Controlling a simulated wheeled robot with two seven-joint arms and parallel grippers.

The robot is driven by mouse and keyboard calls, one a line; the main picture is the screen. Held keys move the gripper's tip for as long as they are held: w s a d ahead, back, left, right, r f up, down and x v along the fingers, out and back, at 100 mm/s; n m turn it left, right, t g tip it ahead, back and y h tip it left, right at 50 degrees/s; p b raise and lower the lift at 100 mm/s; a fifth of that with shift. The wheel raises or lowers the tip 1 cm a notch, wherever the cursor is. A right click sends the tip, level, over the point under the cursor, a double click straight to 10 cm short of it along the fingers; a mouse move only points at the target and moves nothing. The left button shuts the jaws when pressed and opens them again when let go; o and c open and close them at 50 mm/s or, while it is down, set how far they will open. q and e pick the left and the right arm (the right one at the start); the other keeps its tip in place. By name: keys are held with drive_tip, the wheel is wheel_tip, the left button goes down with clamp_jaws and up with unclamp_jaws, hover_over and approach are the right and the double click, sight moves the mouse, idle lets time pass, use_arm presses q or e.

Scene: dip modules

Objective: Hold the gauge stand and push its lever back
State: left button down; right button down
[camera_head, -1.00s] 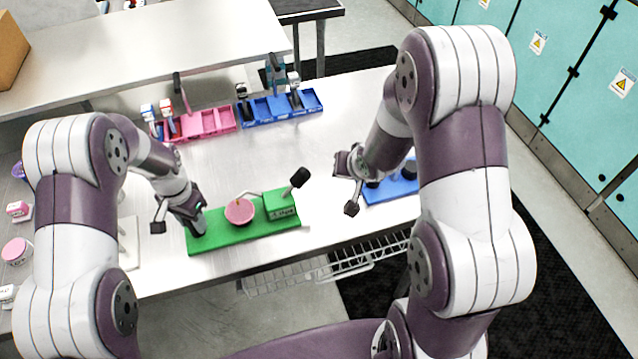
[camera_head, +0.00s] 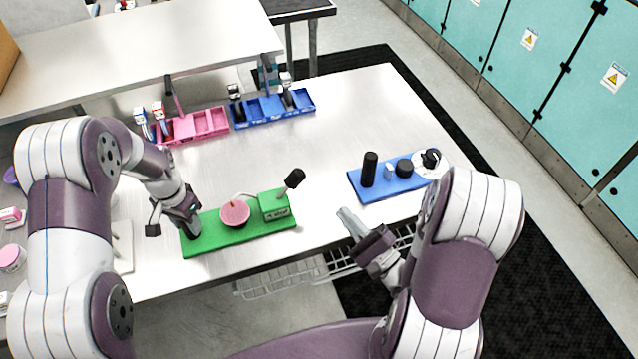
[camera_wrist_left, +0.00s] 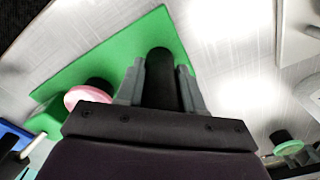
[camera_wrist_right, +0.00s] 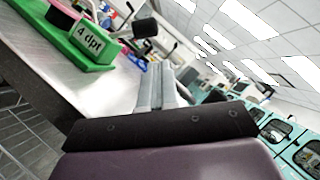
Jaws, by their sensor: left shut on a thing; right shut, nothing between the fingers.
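The gauge stand is a long green base (camera_head: 222,238) lying on the steel table. It carries a pink round cup (camera_head: 235,212), a green block (camera_head: 274,206) labelled "4 dpt" in the right wrist view, and a lever with a black knob (camera_head: 294,178) leaning up to the right. My left gripper (camera_head: 192,230) is shut on the black post (camera_wrist_left: 160,75) at the stand's left end. My right gripper (camera_head: 346,216) is shut and empty, right of the lever and near the table's front edge. The knob also shows beyond its fingers in the right wrist view (camera_wrist_right: 145,27).
A blue stand (camera_head: 385,187) with black posts stands at the right. A pink tray (camera_head: 200,125) and a blue tray (camera_head: 262,112) lie behind the green stand. A wire rack (camera_head: 290,283) hangs under the front edge. The table between is clear.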

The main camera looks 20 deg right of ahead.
sight(297, 170)
use_arm(q)
drive_tip(key=shift+f, duration=0.1)
use_arm(e)
drive_tip(key=x, duration=1)
drive_tip(key=shift+w, duration=0.1)
drive_tip(key=n+g, duration=0.1)
drive_tip(key=n, duration=0.1)
drive_tip(key=a+r+n+g, duration=0.1)
drive_tip(key=n, duration=0.1)
drive_tip(key=shift+r+y, duration=0.2)
drive_tip(key=shift+y, duration=0.2)
drive_tip(key=shift+a+r+n+g, duration=0.7)
drive_tip(key=shift+r+n, duration=0.1)
drive_tip(key=shift+n, duration=0.4)
drive_tip(key=shift+a+r+n+g+h, duration=0.25)
drive_tip(key=shift+a+r+n, duration=0.2)
drive_tip(key=shift+a+n, duration=0.25)
drive_tip(key=shift+a+r+n+g+h, duration=0.15)
drive_tip(key=shift+a+r+n+g, duration=0.25)
drive_tip(key=shift+a+n, duration=0.35)
drive_tip(key=shift+a, duration=0.15)
